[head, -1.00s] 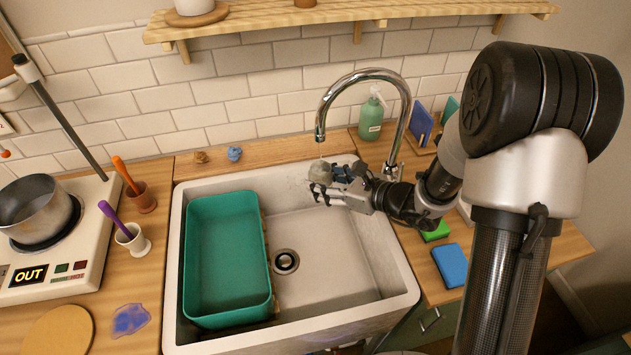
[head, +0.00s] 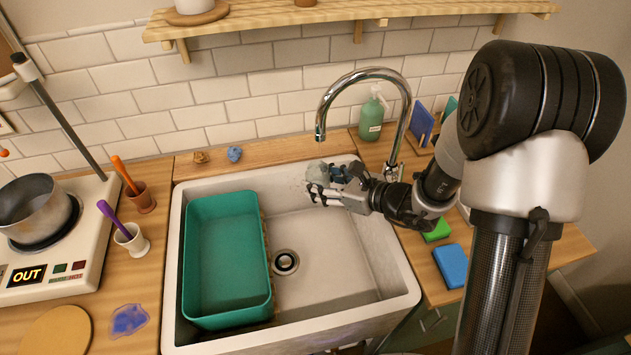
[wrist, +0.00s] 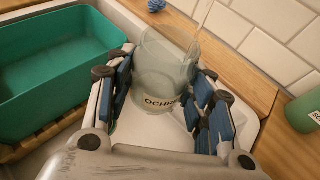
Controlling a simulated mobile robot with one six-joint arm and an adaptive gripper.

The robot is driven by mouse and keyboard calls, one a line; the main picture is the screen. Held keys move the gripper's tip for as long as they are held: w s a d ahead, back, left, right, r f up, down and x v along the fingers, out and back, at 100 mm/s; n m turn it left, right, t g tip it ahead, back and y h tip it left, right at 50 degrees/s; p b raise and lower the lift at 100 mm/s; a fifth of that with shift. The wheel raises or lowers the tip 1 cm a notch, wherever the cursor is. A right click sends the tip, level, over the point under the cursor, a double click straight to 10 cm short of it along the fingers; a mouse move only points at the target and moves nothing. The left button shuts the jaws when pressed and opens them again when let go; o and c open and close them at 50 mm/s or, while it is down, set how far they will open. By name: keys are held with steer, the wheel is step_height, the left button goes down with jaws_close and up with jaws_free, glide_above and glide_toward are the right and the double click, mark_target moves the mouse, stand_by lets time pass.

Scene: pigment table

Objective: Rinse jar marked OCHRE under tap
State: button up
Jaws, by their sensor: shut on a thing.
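The clear glass jar marked OCHRE (wrist: 165,75) is held between my gripper's blue-padded fingers in the wrist view, its label partly hidden by a finger. In the head view the jar (head: 317,175) is over the back of the sink (head: 330,240), below the tap's (head: 320,132) spout. It appears tilted. My gripper (head: 326,184) is shut on it from the right. A thin clear streak, seemingly water, comes down to the jar in the wrist view.
A teal tub (head: 225,255) fills the sink's left side; the drain (head: 285,262) lies right of it. A green bottle (head: 371,125) stands behind the tap. Sponges (head: 451,265) lie on the right counter. A hotplate with a pot (head: 35,205) stands left.

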steer(key=shift+w+d, duration=0.1)
steer(key=shift+d, duration=0.25)
steer(key=s+d+b, duration=0.1)
steer(key=s+d, duration=0.1)
steer(key=s, duration=0.5)
steer(key=shift+s, duration=0.35)
steer(key=shift+d, duration=0.1)
stand_by(1.3)
steer(key=s+r+p, duration=0.1)
steer(key=p, duration=0.2)
steer(key=s+d+r+p, duration=0.1)
steer(key=s+r+p, duration=0.1)
steer(key=p, duration=0.1)
steer(key=shift+s+r, duration=0.15)
steer(key=shift+s, duration=0.05)
steer(key=p, duration=0.3)
steer(key=s+p, duration=0.1)
steer(key=p, duration=0.2)
steer(key=shift+s+d+r+p, duration=0.2)
steer(key=shift+r+p, duration=0.1)
steer(key=shift+r, duration=0.1)
stand_by(0.4)
